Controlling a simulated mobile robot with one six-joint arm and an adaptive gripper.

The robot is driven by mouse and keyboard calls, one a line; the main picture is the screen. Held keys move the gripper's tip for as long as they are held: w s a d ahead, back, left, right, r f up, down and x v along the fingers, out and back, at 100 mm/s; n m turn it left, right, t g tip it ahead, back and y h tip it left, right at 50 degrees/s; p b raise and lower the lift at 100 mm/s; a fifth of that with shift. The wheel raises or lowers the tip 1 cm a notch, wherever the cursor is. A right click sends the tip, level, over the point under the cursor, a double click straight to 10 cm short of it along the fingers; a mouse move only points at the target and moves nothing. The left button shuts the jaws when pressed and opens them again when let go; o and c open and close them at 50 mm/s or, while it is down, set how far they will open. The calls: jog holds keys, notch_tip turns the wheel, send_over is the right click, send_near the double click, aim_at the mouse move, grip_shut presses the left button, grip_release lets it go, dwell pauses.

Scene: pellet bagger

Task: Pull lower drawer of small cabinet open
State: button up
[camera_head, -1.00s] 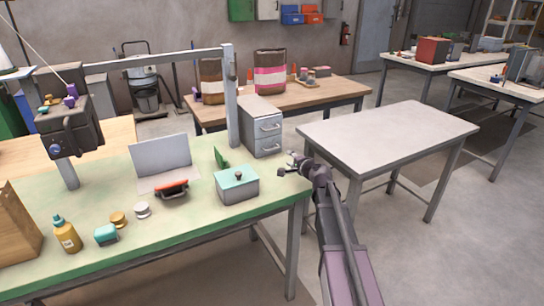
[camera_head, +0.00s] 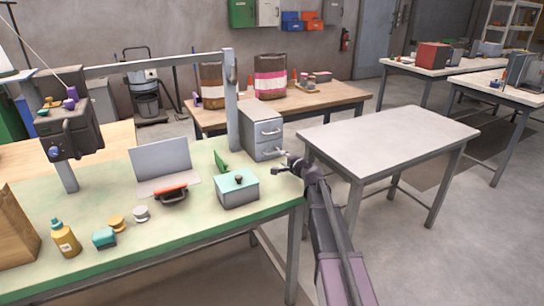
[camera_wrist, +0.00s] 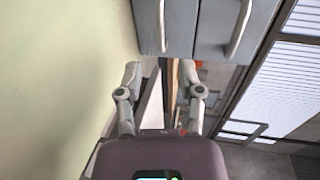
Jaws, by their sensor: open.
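The small grey cabinet (camera_head: 256,124) stands at the back right corner of the green bench, with two drawers facing right, both shut. The lower drawer (camera_wrist: 178,25) is the left one in the wrist view; its pale bar handle (camera_wrist: 160,25) runs up and down there. The upper drawer (camera_wrist: 208,30) is beside it, with its own handle (camera_wrist: 240,28). My gripper (camera_head: 285,164) is open and empty, just off the drawer fronts near the lower handle. In the wrist view my fingertips (camera_wrist: 160,75) lie to either side of the lower handle's line, short of it.
A teal-topped metal box (camera_head: 237,190) and a small green item (camera_head: 220,163) are on the green bench (camera_head: 195,225) in front of the cabinet. A grey upright post (camera_head: 231,100) stands beside the cabinet. A bare white-topped table (camera_head: 390,138) is at right, with open floor between.

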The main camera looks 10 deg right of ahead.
aim_at(274, 153)
jog(key=b+x, duration=0.1)
jog(key=x, duration=0.7)
jog(key=shift+w+f+b, duration=0.1)
jog(key=shift+w+b, duration=0.2)
